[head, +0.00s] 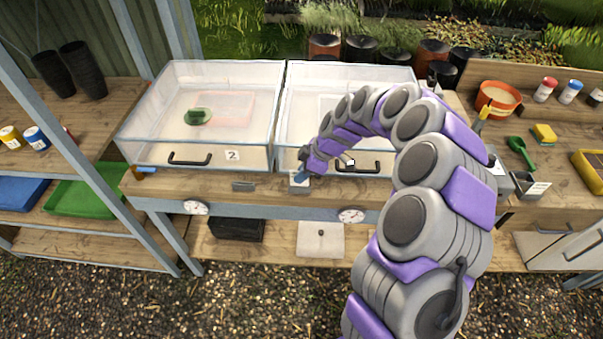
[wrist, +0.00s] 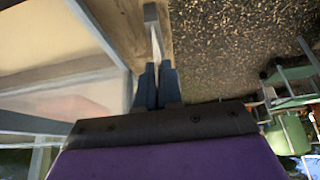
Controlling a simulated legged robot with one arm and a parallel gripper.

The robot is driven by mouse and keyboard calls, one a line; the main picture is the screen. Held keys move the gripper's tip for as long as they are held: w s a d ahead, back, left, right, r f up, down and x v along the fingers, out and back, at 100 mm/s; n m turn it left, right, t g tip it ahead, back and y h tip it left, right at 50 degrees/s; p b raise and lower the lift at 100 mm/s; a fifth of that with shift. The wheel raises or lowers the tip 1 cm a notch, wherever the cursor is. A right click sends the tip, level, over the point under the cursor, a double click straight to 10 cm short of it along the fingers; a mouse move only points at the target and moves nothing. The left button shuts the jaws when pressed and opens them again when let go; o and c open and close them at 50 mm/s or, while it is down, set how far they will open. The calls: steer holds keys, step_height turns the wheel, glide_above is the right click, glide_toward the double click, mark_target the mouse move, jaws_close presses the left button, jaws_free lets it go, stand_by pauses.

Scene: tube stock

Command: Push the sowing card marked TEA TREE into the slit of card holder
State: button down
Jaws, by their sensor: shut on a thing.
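My gripper (head: 301,174) points down at the front edge of the bench, before the gap between the two clear boxes. In the wrist view its dark blue fingers (wrist: 157,85) are shut on a thin white card (wrist: 156,45), seen almost edge-on. The card's lettering cannot be read. A small grey block, which looks like the card holder (wrist: 151,12), is at the card's far end; it also shows below the fingertips in the head view (head: 299,189). Whether the card is in the slit cannot be told.
Another small grey block (head: 243,186) stands to the left on the bench edge. Clear boxes (head: 200,150) with black handles stand close behind the gripper. Round dials (head: 195,208) are on the bench front. A green scoop (head: 522,150) and pots lie at the right.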

steer(key=shift+f, duration=0.55)
steer(key=c, duration=1.2)
jaws_free()
steer(key=shift+o, duration=0.4)
steer(key=o, duration=1)
steer(key=shift+c, duration=0.2)
steer(key=shift+r, duration=0.2)
steer(key=shift+r, duration=1.05)
steer(key=shift+r, duration=0.1)
steer(key=shift+r+p, duration=0.35)
steer(key=shift+r, duration=2.3)
